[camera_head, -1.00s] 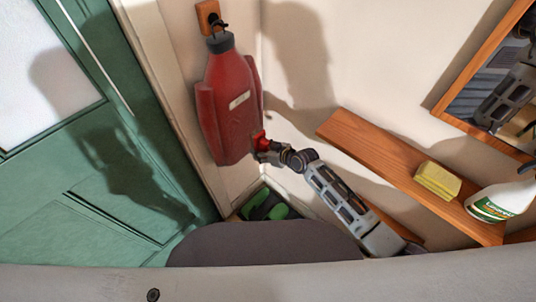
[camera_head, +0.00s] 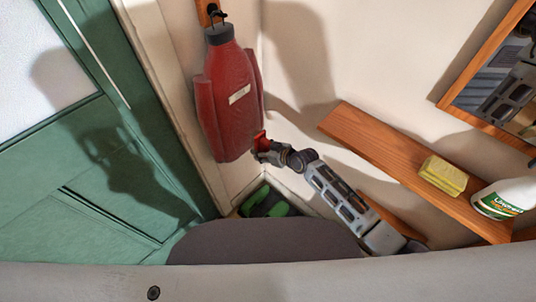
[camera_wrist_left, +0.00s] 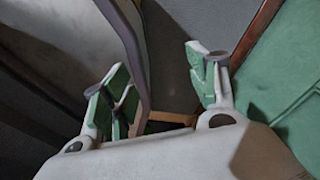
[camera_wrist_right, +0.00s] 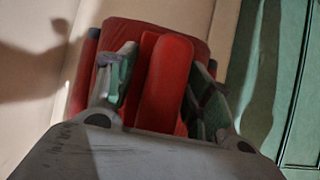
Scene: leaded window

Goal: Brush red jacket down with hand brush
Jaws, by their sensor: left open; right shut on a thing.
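The red jacket (camera_head: 228,115) hangs from a black hook on the wall left of the corner, with a pale label on its front. My right gripper (camera_head: 264,146) is at the jacket's lower right edge, shut on a bright red hand brush (camera_head: 260,137). In the right wrist view, the brush (camera_wrist_right: 165,82) stands between the fingers, with the jacket (camera_wrist_right: 150,29) close behind it. Whether the brush touches the cloth cannot be told. My left gripper (camera_wrist_left: 160,85) shows only in the left wrist view, open and empty.
A wooden shelf (camera_head: 385,150) on the right wall carries a yellow sponge (camera_head: 443,176) and a white spray bottle (camera_head: 503,197). A framed mirror (camera_head: 495,85) hangs above. A green door (camera_head: 50,185) is at left. A black and green item (camera_head: 266,203) lies in the floor corner.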

